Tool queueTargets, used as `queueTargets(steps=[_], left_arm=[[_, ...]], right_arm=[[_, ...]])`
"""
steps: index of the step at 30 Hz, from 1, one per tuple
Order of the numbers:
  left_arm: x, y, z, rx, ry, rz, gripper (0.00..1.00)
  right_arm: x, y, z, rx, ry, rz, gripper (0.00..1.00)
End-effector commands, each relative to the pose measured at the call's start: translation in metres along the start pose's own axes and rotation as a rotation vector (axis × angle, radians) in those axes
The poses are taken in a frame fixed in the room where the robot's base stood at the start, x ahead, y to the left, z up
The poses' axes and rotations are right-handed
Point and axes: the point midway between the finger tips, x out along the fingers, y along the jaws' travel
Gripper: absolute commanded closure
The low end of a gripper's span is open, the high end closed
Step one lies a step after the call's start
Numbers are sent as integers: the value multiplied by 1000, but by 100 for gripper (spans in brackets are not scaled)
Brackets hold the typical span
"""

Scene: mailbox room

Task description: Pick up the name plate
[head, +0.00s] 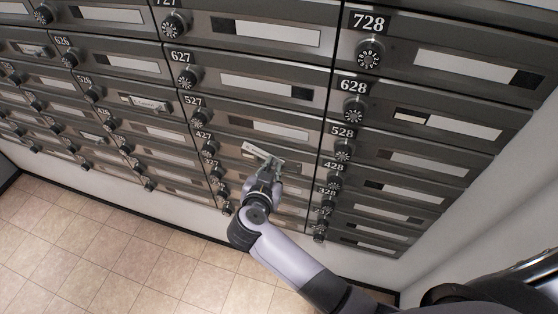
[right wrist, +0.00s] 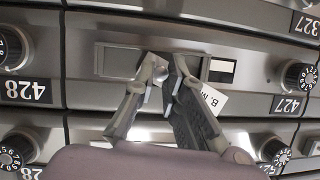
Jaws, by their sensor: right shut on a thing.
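The name plate (head: 262,152) is a small white strip in front of the box marked 427. In the right wrist view its printed white end (right wrist: 212,101) shows beside the dark finger, tilted, with the text cut off. My right gripper (head: 270,167) is shut on the plate, close to the front of the box. In the right wrist view the fingertips (right wrist: 165,73) hide much of the plate, and the label slot (right wrist: 222,70) is behind them. I cannot tell how far the plate is from the slot. My left gripper is not in view.
Rows of dark metal mailboxes with round dials fill the wall. Another label plate (head: 146,102) sits on the box marked 526. Dials such as 427's (right wrist: 299,75) stick out near my fingers. The tiled floor (head: 110,247) at lower left is clear.

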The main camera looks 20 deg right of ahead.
Motion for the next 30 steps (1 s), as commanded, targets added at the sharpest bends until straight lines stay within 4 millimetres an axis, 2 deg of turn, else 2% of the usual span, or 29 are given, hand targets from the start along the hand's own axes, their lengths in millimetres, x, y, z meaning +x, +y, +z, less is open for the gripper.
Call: queueTargets(steps=[8,17,23,30], left_arm=[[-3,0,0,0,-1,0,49],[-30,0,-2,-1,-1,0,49],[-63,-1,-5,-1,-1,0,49],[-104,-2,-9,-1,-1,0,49]], right_arm=[[-2,0,-1,-1,-1,0,100],[-20,-2,-12,-1,-2,-1,100],[-54,-2,-18,-3,-4,-1,100],[-104,-3,-22,-2,-4,0,100]])
